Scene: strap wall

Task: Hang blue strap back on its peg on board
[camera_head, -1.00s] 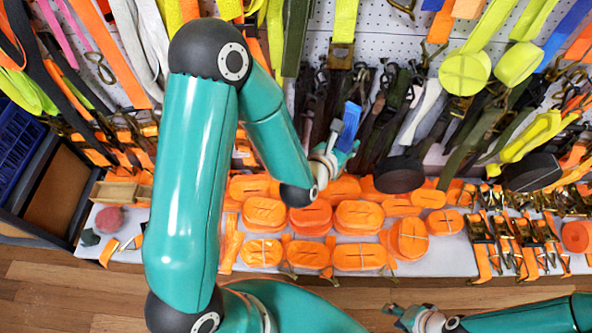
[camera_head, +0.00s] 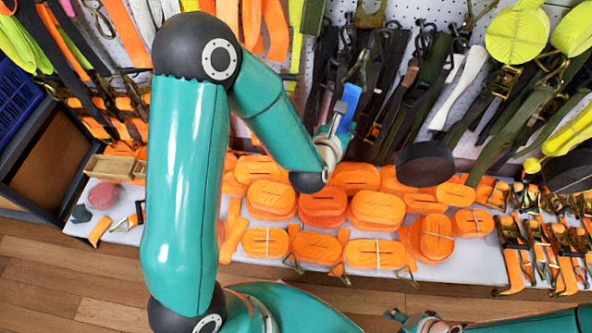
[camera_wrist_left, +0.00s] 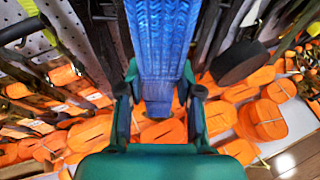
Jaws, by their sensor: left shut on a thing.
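The blue strap (camera_head: 349,101) is in my left gripper (camera_head: 331,136), in front of the hanging dark straps. In the left wrist view the blue strap (camera_wrist_left: 163,45) runs up from between the two fingers of my left gripper (camera_wrist_left: 160,105), which is shut on it. The strap's upper part runs out of the top of that view. The white pegboard (camera_head: 412,14) shows behind the straps at the top. I cannot tell which peg is the blue strap's own. My right gripper (camera_head: 410,322) is low at the bottom edge, far from the strap; its fingers are too small to read.
Orange strap rolls (camera_head: 322,205) cover the white shelf below the board. A black round roll (camera_head: 424,163) hangs right of my left gripper. Yellow rolls (camera_head: 517,32) hang at upper right. Ratchet buckles (camera_head: 540,245) crowd the right. Wooden floor (camera_head: 75,290) is clear in front.

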